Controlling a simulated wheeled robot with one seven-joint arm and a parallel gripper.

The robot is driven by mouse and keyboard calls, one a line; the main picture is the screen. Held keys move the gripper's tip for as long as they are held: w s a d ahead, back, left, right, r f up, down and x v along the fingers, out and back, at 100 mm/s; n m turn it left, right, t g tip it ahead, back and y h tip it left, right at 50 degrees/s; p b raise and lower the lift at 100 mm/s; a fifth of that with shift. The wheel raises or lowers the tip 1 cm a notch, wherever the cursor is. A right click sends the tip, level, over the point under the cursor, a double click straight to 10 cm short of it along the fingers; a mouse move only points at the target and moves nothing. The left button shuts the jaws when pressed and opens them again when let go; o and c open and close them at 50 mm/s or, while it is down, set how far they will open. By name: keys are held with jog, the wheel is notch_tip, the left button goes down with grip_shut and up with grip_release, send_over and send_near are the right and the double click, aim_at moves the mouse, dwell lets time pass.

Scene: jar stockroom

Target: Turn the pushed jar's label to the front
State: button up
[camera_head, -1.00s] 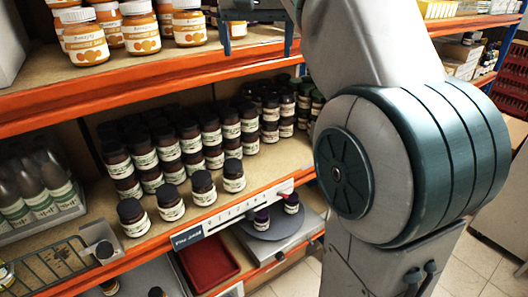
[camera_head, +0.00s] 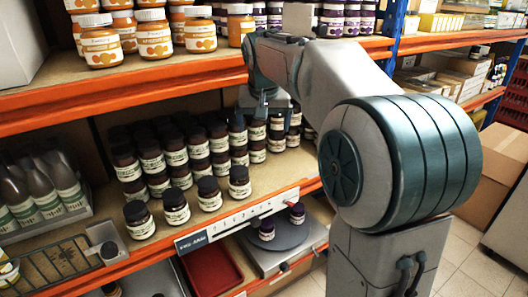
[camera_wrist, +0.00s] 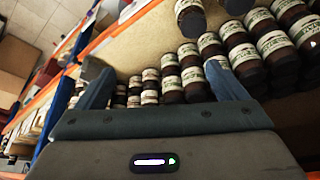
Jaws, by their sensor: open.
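Dark-lidded jars with pale labels stand in a stacked block (camera_head: 172,150) on the middle shelf. Four stand singly in front of it, including a leftmost jar (camera_head: 139,220) and a rightmost jar (camera_head: 239,181). Their labels face outward as far as I can tell. I cannot tell which jar is the pushed one. My gripper (camera_head: 266,108) is in front of the block's right part, below the upper shelf edge. In the wrist view my gripper (camera_wrist: 160,88) is open, nothing between its fingers; jars stand beyond it, upper right, tilted by the camera angle.
An orange shelf edge (camera_head: 130,80) runs above the gripper, with orange-labelled jars (camera_head: 155,35) on that shelf. A numbered strip (camera_head: 238,217) is on the lower edge. Below are a grey round plate (camera_head: 280,236) with two purple jars and a red tray (camera_head: 212,268). A wire basket (camera_head: 62,262) stands left.

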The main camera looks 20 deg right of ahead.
notch_tip(320, 180, down, 8)
jog(key=w, duration=0.1)
jog(key=shift+f+b, duration=0.2)
jog(key=shift+b, duration=0.15)
jog(key=shift+d, duration=0.1)
